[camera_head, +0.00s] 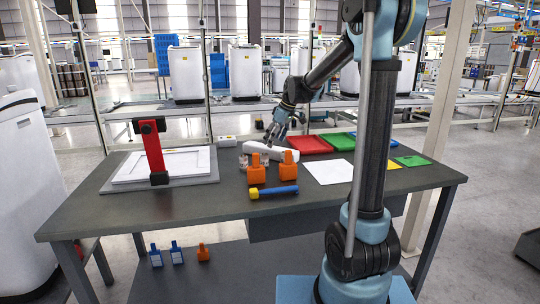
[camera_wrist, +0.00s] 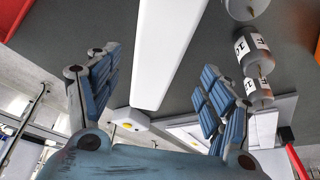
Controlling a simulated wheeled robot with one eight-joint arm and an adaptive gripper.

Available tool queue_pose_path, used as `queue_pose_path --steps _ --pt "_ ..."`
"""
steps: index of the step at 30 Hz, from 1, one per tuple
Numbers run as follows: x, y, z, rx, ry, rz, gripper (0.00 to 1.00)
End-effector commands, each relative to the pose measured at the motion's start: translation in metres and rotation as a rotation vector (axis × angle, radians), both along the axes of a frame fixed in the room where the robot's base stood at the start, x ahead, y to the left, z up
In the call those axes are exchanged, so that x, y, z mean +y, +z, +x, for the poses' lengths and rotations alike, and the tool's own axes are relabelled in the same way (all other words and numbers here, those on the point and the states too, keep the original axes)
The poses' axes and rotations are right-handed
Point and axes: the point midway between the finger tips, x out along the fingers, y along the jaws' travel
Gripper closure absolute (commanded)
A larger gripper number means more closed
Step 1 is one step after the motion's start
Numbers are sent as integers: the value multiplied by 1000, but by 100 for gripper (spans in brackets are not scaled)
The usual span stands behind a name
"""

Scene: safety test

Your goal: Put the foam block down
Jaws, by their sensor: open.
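The foam block, a long white bar (camera_head: 262,150), appears to lie on the dark grey table (camera_head: 225,222), left of the red tray. In the wrist view the white bar (camera_wrist: 168,45) runs between my gripper's fingers, with gaps on both sides. My gripper (camera_head: 274,141) is open just above and behind the bar in the head view. Its blue-padded fingers are spread wide in the wrist view (camera_wrist: 160,90). The bar's contact with the table is partly hard to see.
Two orange bottles (camera_head: 257,170) and small jars (camera_wrist: 255,65) stand close to the bar. A blue-and-yellow cylinder (camera_head: 275,192) lies in front. A red tray (camera_head: 308,145), white sheet (camera_head: 330,172) and green card (camera_head: 412,161) are to the right. A red stand (camera_head: 152,145) rises at left.

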Motion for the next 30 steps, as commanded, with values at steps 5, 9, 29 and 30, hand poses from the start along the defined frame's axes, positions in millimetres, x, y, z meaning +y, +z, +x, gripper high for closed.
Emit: queue_pose_path --steps 5,9,29,30 --pt "4 -13 3 0 0 0 27" --pt "7 -20 5 0 0 0 27" --pt "21 -61 17 0 0 0 27" --pt "21 -61 17 0 0 0 33"
